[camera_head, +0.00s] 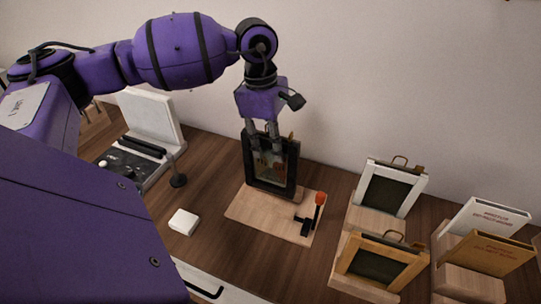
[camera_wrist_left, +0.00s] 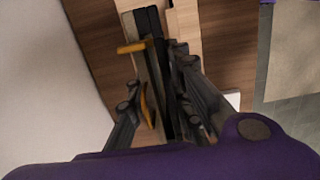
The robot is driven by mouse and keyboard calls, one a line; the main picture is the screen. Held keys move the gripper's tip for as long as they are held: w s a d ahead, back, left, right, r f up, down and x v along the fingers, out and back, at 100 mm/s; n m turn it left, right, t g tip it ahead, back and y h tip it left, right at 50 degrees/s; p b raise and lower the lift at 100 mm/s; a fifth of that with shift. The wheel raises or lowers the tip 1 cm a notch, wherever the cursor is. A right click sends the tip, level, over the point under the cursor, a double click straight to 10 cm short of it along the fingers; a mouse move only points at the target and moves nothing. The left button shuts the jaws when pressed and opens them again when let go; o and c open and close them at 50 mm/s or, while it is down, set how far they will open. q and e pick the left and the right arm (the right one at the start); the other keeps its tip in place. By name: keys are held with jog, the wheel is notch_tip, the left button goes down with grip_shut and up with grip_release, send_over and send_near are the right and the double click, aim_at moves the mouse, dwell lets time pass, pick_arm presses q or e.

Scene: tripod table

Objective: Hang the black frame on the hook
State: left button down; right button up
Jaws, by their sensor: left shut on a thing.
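The black frame (camera_head: 247,160) stands nearly upright above the back part of a light wooden board (camera_head: 250,209). A picture shows inside it. My left gripper (camera_head: 265,150) reaches down from above and is shut on the frame's upper part, with its fingers over the picture. In the left wrist view the frame (camera_wrist_left: 163,82) runs edge-on between the two fingers of the gripper (camera_wrist_left: 158,85), with yellowish metal parts on one side. I cannot make out the hook clearly, nor whether the frame touches the board. My right gripper is not in view.
A small black stand with an orange-tipped rod (camera_head: 319,199) is on the board's right. A white-framed (camera_head: 407,178) and an ochre-framed (camera_head: 346,253) piece stand to the right, beside boxes with lettering (camera_head: 490,217). A white block (camera_head: 183,221) and a black-and-white device (camera_head: 155,115) are left.

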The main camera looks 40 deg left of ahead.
aim_at(271, 159)
pick_arm(q)
jog(key=f, duration=0.2)
jog(key=f+p, duration=0.1)
jog(key=f, duration=0.1)
jog(key=shift+w+f, duration=0.1)
jog(key=shift+w, duration=0.15)
jog(key=c, duration=1.6)
grip_release()
jog(key=shift+o, duration=0.2)
jog(key=shift+f, duration=0.1)
jog(key=shift+s+f, duration=0.1)
jog(key=shift+f, duration=0.1)
jog(key=r, duration=0.2)
jog(key=a+r+b, duration=0.1)
jog(key=r, duration=0.4)
jog(key=shift+s+a, duration=0.25)
jog(key=shift+a, duration=0.1)
jog(key=shift+r, duration=0.35)
